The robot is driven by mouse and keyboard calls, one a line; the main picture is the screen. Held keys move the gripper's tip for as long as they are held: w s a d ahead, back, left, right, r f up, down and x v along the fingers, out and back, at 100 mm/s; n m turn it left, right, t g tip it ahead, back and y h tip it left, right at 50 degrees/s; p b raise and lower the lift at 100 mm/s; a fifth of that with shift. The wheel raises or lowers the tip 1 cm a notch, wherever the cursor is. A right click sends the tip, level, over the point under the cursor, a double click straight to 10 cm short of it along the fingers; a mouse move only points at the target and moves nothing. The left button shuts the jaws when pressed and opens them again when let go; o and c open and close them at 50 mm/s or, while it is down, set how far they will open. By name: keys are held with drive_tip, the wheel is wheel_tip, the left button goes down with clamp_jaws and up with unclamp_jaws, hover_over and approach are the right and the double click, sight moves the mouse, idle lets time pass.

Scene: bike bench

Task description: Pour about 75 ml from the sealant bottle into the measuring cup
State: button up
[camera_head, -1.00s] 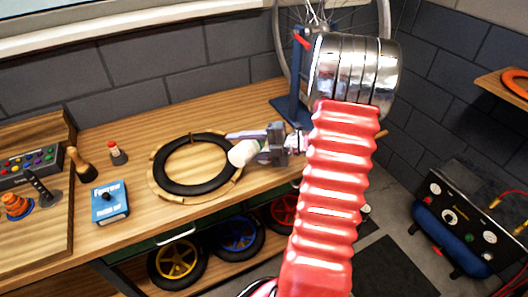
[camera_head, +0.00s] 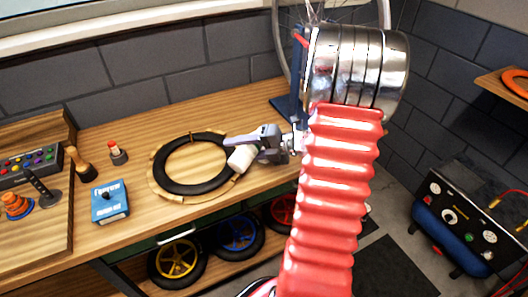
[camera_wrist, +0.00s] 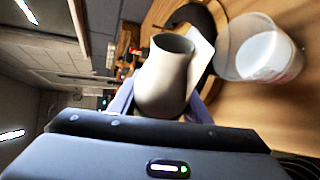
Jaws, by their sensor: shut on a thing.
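The white sealant bottle (camera_head: 240,159) is held in my gripper (camera_head: 257,144) over the near right side of the black tire ring. It is tilted, with its far end pointing down and left. In the wrist view the bottle (camera_wrist: 164,78) stands between the fingers of my gripper (camera_wrist: 160,108), its narrower end away from the palm. The clear measuring cup (camera_wrist: 262,48) is beside the bottle in that view, apart from it, with white inside. A white patch lies behind the bottle's end; I cannot tell whether it is liquid. The cup is not discernible in the head view.
The tire (camera_head: 160,178) lies on a round wooden ring on the workbench (camera_head: 140,133). A blue box (camera_head: 110,203), a small red-capped bottle (camera_head: 118,153) and a wooden-handled tool (camera_head: 82,164) stand to the left. A blue stand (camera_head: 291,105) rises behind my gripper.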

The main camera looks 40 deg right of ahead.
drive_tip(key=shift+a, duration=0.1)
idle(0.3)
drive_tip(key=shift+a+r+n, duration=0.1)
drive_tip(key=shift+n, duration=0.2)
drive_tip(key=shift+d+f+n+h, duration=0.2)
drive_tip(key=shift+f+n+h, duration=0.2)
drive_tip(key=shift+f+h, duration=0.2)
drive_tip(key=shift+b, duration=0.35)
